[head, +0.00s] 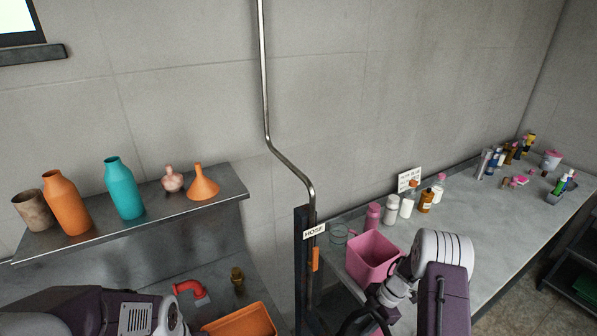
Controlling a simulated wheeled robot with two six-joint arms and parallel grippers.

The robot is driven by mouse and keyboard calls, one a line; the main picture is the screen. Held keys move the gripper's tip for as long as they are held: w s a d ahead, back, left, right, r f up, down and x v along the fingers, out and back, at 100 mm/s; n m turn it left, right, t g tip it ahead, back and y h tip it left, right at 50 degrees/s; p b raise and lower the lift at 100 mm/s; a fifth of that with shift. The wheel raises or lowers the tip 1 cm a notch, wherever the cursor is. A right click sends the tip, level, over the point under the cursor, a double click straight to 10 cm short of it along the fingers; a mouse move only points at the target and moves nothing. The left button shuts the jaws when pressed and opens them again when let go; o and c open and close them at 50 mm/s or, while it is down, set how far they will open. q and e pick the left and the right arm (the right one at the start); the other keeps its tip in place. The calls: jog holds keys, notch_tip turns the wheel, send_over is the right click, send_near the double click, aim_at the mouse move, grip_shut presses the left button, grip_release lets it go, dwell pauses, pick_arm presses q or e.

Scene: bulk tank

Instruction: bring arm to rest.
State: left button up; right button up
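My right arm comes in at the lower right, bent at its white joint. Its dark gripper (368,322) points down at the bottom edge, in front of the pink bin (372,259). Its fingertips are cut off, so I cannot tell whether it is open or holds anything. My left arm shows only as a dark link with a white joint at the lower left. My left gripper is out of view.
A grey shelf (150,215) at left holds an orange bottle (67,204), a teal bottle (124,189) and a funnel (202,183). An orange tray (240,322) lies below. The right counter (470,215) carries several bottles, with clear room mid-counter. A pipe (264,90) runs down the wall.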

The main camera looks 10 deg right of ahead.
jog(key=w+a+r+m+t+h, duration=0.1)
jog(key=w+a+r+m+t, duration=0.3)
jog(key=w+r, duration=0.45)
notch_tip(320, 180, up, 6)
jog(key=d+m+t+h, duration=0.2)
jog(key=m+t+h, duration=0.15)
jog(key=m, duration=0.25)
jog(key=s+a+r+m+g, duration=0.1)
jog(key=s+a+m+g, duration=0.2)
jog(key=s, duration=0.8)
jog(key=s+a+r+m+g, duration=0.1)
jog(key=s+a+m+g, duration=0.2)
jog(key=s+m, duration=0.3)
jog(key=s, duration=0.5)
jog(key=shift+s+a+r+m, duration=0.15)
jog(key=shift+s+r+m, duration=0.1)
jog(key=shift+m, duration=0.15)
